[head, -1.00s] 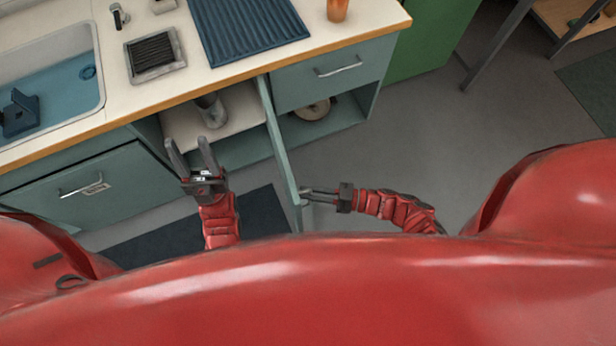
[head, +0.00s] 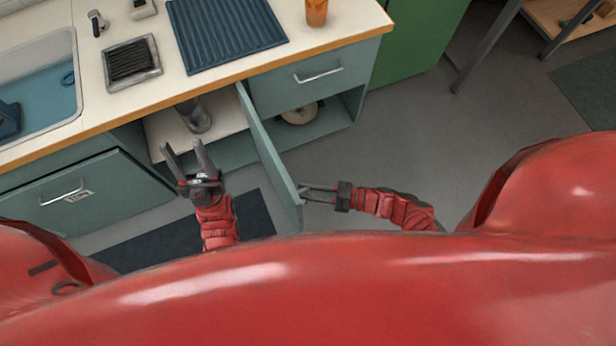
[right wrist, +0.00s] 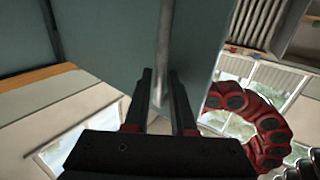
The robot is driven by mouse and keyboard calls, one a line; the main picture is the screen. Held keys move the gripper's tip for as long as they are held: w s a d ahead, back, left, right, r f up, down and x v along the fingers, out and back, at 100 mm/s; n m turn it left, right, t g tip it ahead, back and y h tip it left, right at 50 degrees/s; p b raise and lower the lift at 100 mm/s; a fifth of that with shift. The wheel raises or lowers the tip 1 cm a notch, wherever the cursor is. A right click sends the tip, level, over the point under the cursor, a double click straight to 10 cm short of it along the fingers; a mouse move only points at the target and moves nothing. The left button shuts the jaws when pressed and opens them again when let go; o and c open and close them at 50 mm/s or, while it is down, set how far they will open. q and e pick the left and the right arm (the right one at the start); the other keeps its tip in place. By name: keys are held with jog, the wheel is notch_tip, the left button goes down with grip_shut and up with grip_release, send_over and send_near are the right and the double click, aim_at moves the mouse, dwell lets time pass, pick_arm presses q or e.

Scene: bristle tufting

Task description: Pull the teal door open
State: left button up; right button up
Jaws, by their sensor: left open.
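The teal door (head: 268,155) stands swung out from the base cabinet below the counter, with its free edge towards me. In the right wrist view the door (right wrist: 115,40) fills the upper middle, with its vertical metal bar handle (right wrist: 165,45) running down between my fingers. My right gripper (head: 305,193) is at the door's free end and appears closed around the handle; it also shows in the right wrist view (right wrist: 160,88). My left gripper (head: 181,148) is open and empty, in front of the cabinet opening (head: 165,135), left of the door.
Inside the cabinet stand a grey cylindrical object (head: 195,115) and, to the right, a pale ring-shaped object (head: 299,112). A closed drawer (head: 315,75) lies right of the door's hinge side. A dark mat (head: 170,240) lies on the floor. The floor right of the door is clear.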

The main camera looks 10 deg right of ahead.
jog(key=b+v, duration=0.8)
jog(key=v, duration=0.9)
jog(key=shift+d, duration=0.15)
jog(key=shift+s, duration=0.1)
